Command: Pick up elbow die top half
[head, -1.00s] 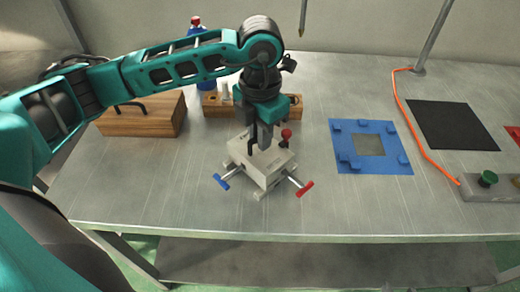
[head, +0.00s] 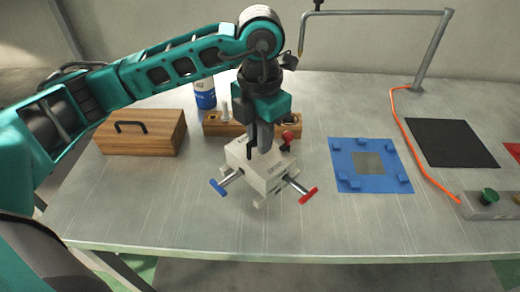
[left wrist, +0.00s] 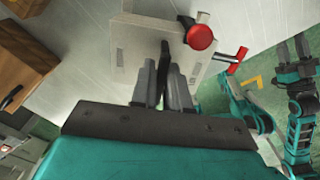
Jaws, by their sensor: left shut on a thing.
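The elbow die (head: 258,172) is a pale grey block with a blue T-handle (head: 218,188), a red T-handle (head: 309,196) and a red ball knob (head: 287,136). My left gripper (head: 262,150) points down onto its top. In the left wrist view, the gripper (left wrist: 164,75) is shut on a black upright piece (left wrist: 164,52) on the die's top half (left wrist: 140,60). The red knob (left wrist: 199,36) is beside the fingers. I cannot see a clear seam between the die halves. My right gripper (left wrist: 296,48) appears small at right in the left wrist view; its opening is unclear.
A wooden box (head: 160,143) stands left, and a wooden holder (head: 222,126) and blue-labelled bottle (head: 204,95) behind the die. At right are a blue mat (head: 345,180), black mat (head: 450,135), orange cable (head: 410,140) and control box (head: 485,207). The table front is clear.

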